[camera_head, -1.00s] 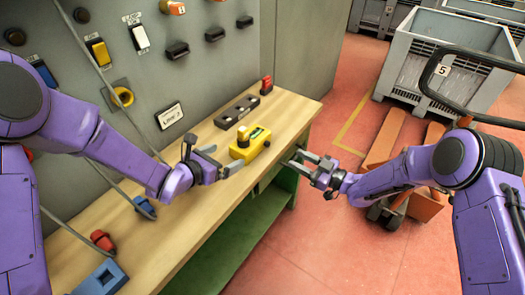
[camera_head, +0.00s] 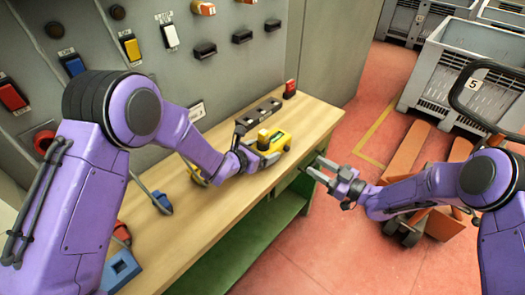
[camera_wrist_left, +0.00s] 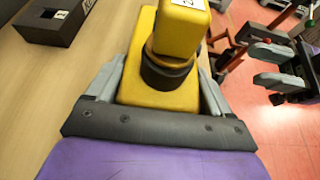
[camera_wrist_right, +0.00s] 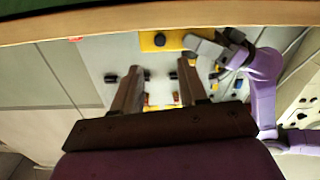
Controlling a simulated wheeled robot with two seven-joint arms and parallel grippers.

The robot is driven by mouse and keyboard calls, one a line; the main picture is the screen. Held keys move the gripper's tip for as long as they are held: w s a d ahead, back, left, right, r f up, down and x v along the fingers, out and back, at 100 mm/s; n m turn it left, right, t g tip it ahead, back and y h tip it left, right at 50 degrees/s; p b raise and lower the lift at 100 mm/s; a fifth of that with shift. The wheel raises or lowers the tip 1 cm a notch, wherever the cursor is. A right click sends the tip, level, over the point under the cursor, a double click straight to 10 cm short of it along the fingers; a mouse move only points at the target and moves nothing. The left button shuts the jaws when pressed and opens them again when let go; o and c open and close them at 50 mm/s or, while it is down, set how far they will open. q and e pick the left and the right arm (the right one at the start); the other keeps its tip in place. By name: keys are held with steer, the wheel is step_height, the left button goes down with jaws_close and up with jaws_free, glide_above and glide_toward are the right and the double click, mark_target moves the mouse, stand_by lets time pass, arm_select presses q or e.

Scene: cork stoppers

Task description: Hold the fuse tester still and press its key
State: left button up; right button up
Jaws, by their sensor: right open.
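The yellow fuse tester (camera_head: 277,142) lies on the wooden bench near its front edge. Its raised yellow key (camera_head: 263,136) has a black collar, clearer in the left wrist view (camera_wrist_left: 170,70). My left gripper (camera_head: 262,154) is at the tester's near end. In the left wrist view its fingers (camera_wrist_left: 160,80) lie along both sides of the yellow body, close against it; whether they clamp it is unclear. My right gripper (camera_head: 316,168) is open and empty, in front of the bench edge, apart from the tester. The tester also shows in the right wrist view (camera_wrist_right: 163,41).
A dark slotted block (camera_head: 258,111) and a red item (camera_head: 290,88) stand behind the tester. A blue block (camera_head: 122,270) lies at the bench's near left. The grey panel (camera_head: 225,75) rises behind. A pallet truck (camera_head: 412,155) and grey crate (camera_head: 440,75) stand right.

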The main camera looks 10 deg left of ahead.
jaws_close()
stand_by(1.0)
stand_by(0.5)
steer(key=s+a+m+t+h, duration=0.2)
steer(key=a+m+t+h, duration=0.2)
steer(key=m+t, duration=0.5)
steer(key=d+m+h, duration=0.1)
steer(key=m+h, duration=0.1)
steer(key=m, duration=0.1)
steer(key=d+m+h, duration=0.2)
steer(key=m, duration=0.1)
steer(key=d+m+h, duration=0.1)
steer(key=m+h, duration=0.1)
steer(key=shift+w+d+m+h, duration=0.25)
steer(key=shift+d+m+h, duration=0.05)
steer(key=shift+m+h, duration=0.1)
